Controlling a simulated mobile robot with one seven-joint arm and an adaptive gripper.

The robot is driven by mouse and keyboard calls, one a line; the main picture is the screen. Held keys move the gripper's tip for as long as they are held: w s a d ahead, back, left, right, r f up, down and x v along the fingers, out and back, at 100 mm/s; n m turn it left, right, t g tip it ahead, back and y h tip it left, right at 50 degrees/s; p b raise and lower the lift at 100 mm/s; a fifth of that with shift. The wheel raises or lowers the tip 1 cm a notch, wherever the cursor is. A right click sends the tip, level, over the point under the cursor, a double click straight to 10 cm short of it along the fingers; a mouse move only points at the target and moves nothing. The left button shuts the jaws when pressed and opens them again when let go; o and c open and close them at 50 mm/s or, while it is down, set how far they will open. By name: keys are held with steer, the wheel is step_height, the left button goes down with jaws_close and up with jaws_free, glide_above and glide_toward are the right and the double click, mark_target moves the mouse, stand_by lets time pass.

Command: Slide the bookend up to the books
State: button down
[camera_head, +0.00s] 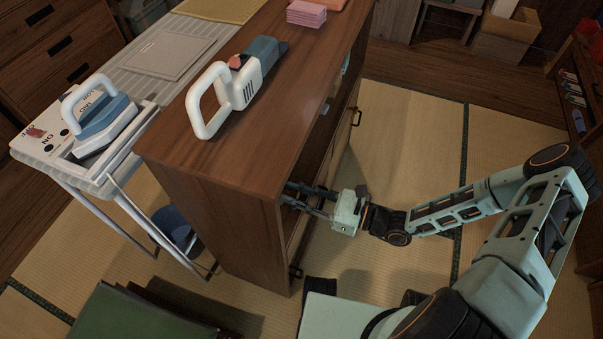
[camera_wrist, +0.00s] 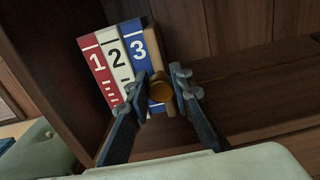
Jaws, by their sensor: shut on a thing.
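Three upright books stand side by side on a shelf in the wrist view: a red book marked 1 (camera_wrist: 97,62), a white book marked 2 (camera_wrist: 119,62) and a blue book marked 3 (camera_wrist: 136,44). They lean a little in the picture. The brown wooden bookend (camera_wrist: 153,46) stands just right of the blue book, with no clear gap showing. Its round yellowish knob (camera_wrist: 160,91) is between the fingers of my gripper (camera_wrist: 162,84), which is shut on it. In the head view my gripper (camera_head: 292,195) reaches into the cabinet's open side; the books and bookend are hidden there.
The wooden cabinet (camera_head: 200,158) has walls close around the shelf. The shelf board (camera_wrist: 250,92) is bare to the right of the bookend. A white-handled appliance (camera_head: 222,95) sits on the cabinet top. An iron-like appliance (camera_head: 103,124) stands on the white table at left.

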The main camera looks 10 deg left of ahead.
steer(key=shift+s+a, duration=0.1)
steer(key=shift+s, duration=0.8)
steer(key=c, duration=1.7)
jaws_free()
steer(key=d, duration=0.4)
steer(key=s+d, duration=0.1)
steer(key=d, duration=0.7)
steer(key=shift+s, duration=0.25)
